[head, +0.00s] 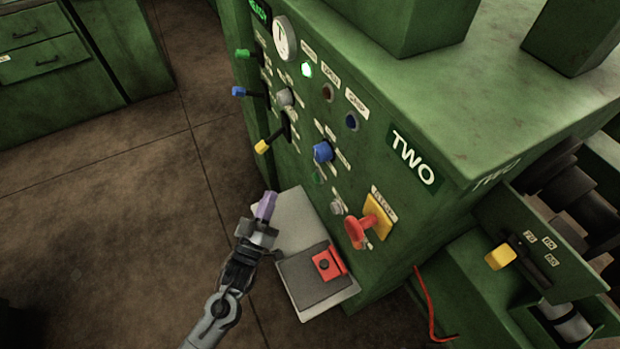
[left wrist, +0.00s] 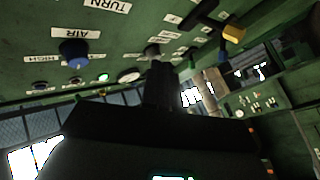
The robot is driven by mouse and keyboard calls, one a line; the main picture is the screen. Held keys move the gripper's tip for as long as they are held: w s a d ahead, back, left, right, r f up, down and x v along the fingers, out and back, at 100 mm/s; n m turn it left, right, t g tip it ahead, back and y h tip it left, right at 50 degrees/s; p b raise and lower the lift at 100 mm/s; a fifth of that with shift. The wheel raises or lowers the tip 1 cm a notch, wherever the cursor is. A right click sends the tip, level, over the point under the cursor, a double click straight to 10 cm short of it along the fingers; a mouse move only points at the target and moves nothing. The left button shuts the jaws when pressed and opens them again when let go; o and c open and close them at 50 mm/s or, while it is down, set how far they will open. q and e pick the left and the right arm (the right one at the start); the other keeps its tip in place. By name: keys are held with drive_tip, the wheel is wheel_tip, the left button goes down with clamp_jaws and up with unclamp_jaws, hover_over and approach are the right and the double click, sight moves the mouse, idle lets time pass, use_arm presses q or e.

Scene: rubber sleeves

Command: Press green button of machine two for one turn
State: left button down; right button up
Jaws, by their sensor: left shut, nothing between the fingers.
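Machine two (head: 370,150) is a green cabinet with a "TWO" label on its panel. A small dark green button (head: 317,177) sits on the panel below the blue knob (head: 322,152). My left gripper (head: 267,205), with purple fingertips, is shut and empty in front of the panel, lower left of the button and apart from it in the head view. In the left wrist view the dark fingers (left wrist: 163,85) point toward the panel. That view shows a "TURN" label (left wrist: 110,5) and the blue air knob (left wrist: 74,52); I cannot make out the green button there. My right gripper is not in view.
A yellow-tipped lever (head: 262,146) sticks out just above my left gripper. A red handle (head: 362,230) on a yellow plate juts out to the right. A grey tray with a red block (head: 328,265) lies below. A green lamp (head: 306,70) is lit. Open floor lies left.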

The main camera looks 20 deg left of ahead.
sight(316, 178)
use_arm(q)
drive_tip(key=shift+w+d, duration=0.1)
drive_tip(key=shift+w, duration=0.05)
drive_tip(key=w+d+b, duration=0.3)
drive_tip(key=w+d, duration=0.2)
drive_tip(key=d, duration=0.1)
drive_tip(key=shift+w+d, duration=0.2)
drive_tip(key=shift+w, duration=0.1)
idle(2.0)
drive_tip(key=shift+w+d, duration=0.1)
drive_tip(key=shift+w+d, duration=0.2)
idle(0.3)
